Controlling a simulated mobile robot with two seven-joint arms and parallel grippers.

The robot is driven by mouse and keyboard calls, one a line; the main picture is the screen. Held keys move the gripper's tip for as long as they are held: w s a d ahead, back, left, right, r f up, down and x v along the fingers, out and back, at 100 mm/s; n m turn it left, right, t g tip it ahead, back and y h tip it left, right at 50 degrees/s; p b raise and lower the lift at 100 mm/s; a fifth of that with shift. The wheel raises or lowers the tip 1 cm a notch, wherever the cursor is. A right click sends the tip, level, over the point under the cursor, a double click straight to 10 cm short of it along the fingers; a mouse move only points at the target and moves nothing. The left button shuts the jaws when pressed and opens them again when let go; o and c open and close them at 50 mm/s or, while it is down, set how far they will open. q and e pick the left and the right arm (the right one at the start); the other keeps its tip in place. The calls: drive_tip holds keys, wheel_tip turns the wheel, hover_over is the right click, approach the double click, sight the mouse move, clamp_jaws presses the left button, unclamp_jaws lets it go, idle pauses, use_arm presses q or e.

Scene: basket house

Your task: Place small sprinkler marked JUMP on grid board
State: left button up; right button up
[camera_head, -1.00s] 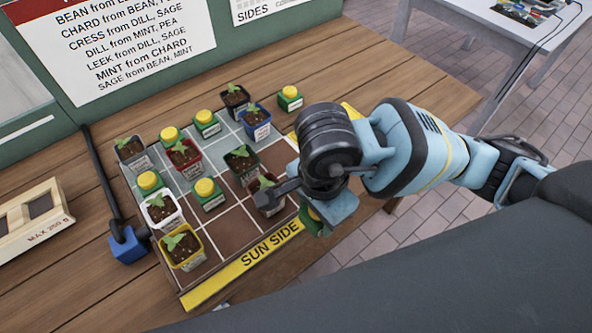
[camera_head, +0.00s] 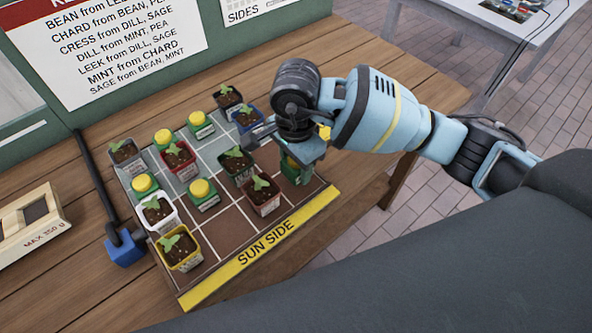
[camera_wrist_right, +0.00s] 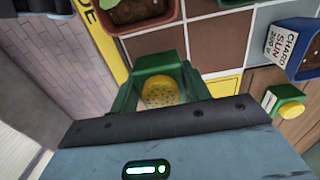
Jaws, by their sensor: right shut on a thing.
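The grid board (camera_head: 224,229) lies on the wooden table, its yellow SUN SIDE strip (camera_head: 262,247) towards me. My right gripper (camera_head: 295,163) is shut on a small green sprinkler (camera_head: 292,174) over the board's right end, right of a dark red seedling pot (camera_head: 263,201). In the right wrist view the sprinkler's dotted yellow cap (camera_wrist_right: 160,92) sits between the fingers (camera_wrist_right: 158,100). Its marking is not readable. I cannot tell whether its base touches the board. My left gripper is not in view.
Several seedling pots, such as the white (camera_head: 158,212) and yellow (camera_head: 179,250) ones, and several yellow-capped sprinklers (camera_head: 203,191) occupy the board. Another sprinkler (camera_wrist_right: 283,102) stands on the table beyond the board. A blue-headed tool (camera_head: 126,248) lies left. Several front cells are bare.

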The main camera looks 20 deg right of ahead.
sight(296, 174)
drive_tip(key=shift+s+f, duration=0.1)
drive_tip(key=shift+f, duration=1.35)
drive_tip(key=shift+f, duration=0.2)
drive_tip(key=o, duration=1.1)
drive_tip(key=shift+c, duration=0.2)
wheel_tip(296, 174, up, 12)
drive_tip(key=shift+r, duration=0.2)
